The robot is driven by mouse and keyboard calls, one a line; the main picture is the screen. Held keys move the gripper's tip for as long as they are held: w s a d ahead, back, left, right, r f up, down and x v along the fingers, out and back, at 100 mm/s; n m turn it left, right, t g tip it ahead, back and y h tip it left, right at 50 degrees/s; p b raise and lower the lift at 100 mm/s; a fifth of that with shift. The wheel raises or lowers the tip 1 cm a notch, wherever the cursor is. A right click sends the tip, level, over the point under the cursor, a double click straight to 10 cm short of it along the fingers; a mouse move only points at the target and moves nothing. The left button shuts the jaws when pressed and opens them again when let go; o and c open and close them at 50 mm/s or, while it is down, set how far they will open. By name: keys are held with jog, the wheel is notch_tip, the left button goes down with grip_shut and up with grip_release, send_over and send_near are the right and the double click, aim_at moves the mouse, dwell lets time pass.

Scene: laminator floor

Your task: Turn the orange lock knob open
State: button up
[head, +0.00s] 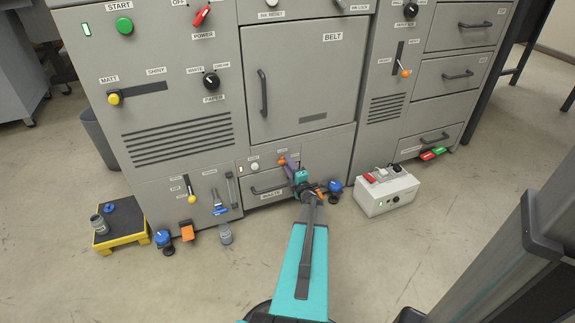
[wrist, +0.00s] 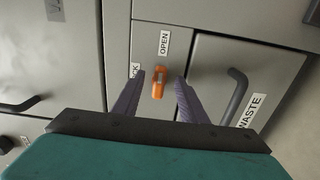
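The orange lock knob (wrist: 159,82) is on a grey panel above the WASTE drawer. In the wrist view its long side runs nearly upright, in line with the OPEN label (wrist: 164,43) above it. The LOCK label (wrist: 135,70) is at its left, partly hidden by a finger. My gripper (wrist: 161,80) is open, with one purple finger on each side of the knob. A gap shows between the knob and each finger. In the head view the knob (head: 282,160) is a small orange spot beside my gripper (head: 288,162).
The WASTE drawer (wrist: 221,85) with its dark handle is right of the knob in the wrist view. A white box (head: 386,190) stands on the floor at the right. A yellow stand (head: 121,238) and small parts lie at the left.

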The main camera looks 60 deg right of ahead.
jog(key=p+v, duration=0.2)
jog(key=v, duration=1)
jog(key=shift+s+a, duration=0.25)
jog(key=shift+a, duration=0.05)
